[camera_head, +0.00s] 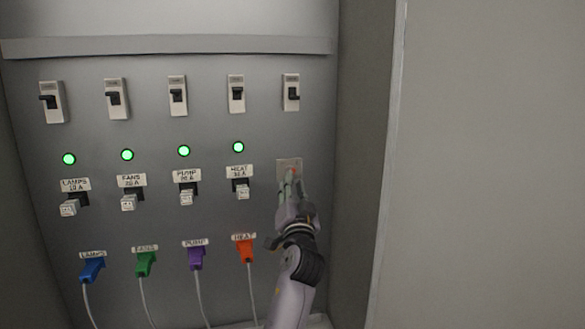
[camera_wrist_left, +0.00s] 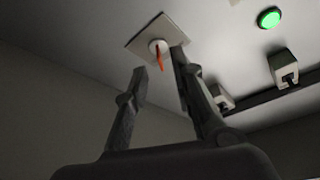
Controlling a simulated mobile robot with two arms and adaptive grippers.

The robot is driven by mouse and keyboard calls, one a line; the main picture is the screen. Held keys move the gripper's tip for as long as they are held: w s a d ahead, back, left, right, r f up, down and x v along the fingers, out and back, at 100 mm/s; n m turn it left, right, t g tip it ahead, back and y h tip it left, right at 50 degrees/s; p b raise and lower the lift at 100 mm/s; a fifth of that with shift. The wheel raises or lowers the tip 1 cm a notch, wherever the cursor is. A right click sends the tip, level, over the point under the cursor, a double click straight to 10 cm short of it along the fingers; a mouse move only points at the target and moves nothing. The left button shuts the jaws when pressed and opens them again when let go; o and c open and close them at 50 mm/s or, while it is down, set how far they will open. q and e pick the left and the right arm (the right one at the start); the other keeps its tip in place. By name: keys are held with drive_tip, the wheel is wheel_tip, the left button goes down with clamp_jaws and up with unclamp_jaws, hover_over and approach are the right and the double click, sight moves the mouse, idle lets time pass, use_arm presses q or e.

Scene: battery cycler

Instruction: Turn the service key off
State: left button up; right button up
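The service key is a small red key (camera_wrist_left: 161,60) in a round white lock on a pale square plate (camera_wrist_left: 141,41). The plate also shows in the head view (camera_head: 283,164), at the lower right of the panel, mostly behind my gripper. My left gripper (camera_head: 291,184) is right in front of the plate. In the left wrist view its two fingers (camera_wrist_left: 160,61) are apart, with the red key showing between their tips. Neither finger clearly touches the key. My right gripper is not in view.
Left of the plate are several lit green lamps (camera_head: 238,147), pale plug-like blocks under labels, and coloured connectors with cables, the orange one (camera_head: 246,250) nearest my arm. A row of breakers (camera_head: 291,93) is above. The cabinet's side wall (camera_head: 365,150) stands close on the right.

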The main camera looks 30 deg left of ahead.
use_arm(q)
drive_tip(key=shift+p+x, duration=0.5)
drive_tip(key=shift+x, duration=1.6)
drive_tip(key=shift+f, duration=0.1)
clamp_jaws()
